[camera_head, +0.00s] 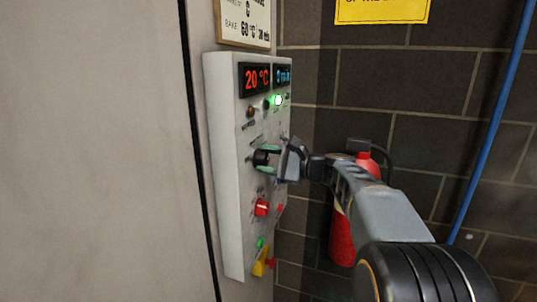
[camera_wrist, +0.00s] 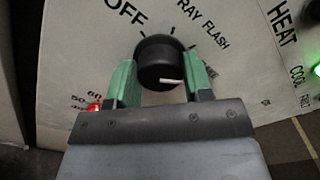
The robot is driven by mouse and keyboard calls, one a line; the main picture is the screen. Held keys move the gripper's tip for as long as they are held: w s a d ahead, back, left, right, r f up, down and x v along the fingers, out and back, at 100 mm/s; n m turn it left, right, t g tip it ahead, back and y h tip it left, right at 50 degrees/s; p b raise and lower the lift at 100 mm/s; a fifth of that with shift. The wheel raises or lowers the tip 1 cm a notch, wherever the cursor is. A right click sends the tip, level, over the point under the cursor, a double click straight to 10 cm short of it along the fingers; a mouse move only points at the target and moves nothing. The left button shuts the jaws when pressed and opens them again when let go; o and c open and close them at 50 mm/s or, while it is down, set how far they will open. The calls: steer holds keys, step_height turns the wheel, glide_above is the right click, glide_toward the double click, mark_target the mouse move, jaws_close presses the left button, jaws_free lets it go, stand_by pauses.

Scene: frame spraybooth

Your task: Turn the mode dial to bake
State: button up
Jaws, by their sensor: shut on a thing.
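The mode dial (camera_head: 261,158) is a black knob on the front of a pale control panel (camera_head: 228,160). It also shows in the wrist view (camera_wrist: 162,60), with a white pointer line aimed right and slightly down there. OFF, a partly covered word ending in "RAY", and FLASH are printed around it.
Above the dial are a red 20 °C display (camera_head: 256,79) and a lit green lamp (camera_head: 278,101). Below it are a red switch (camera_head: 261,208) and a yellow part (camera_head: 260,262). A red fire extinguisher (camera_head: 342,235) stands behind my arm. A blue pipe (camera_head: 487,130) runs down the wall.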

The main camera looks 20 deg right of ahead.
steer(key=shift+m+p, duration=0.35)
steer(key=shift+m, duration=0.15)
steer(key=shift+f, duration=0.15)
steer(key=o, duration=0.9)
steer(key=shift+s+d, duration=0.1)
steer(key=b+v, duration=0.2)
steer(key=v, duration=1.1)
steer(key=shift+s+d, duration=0.25)
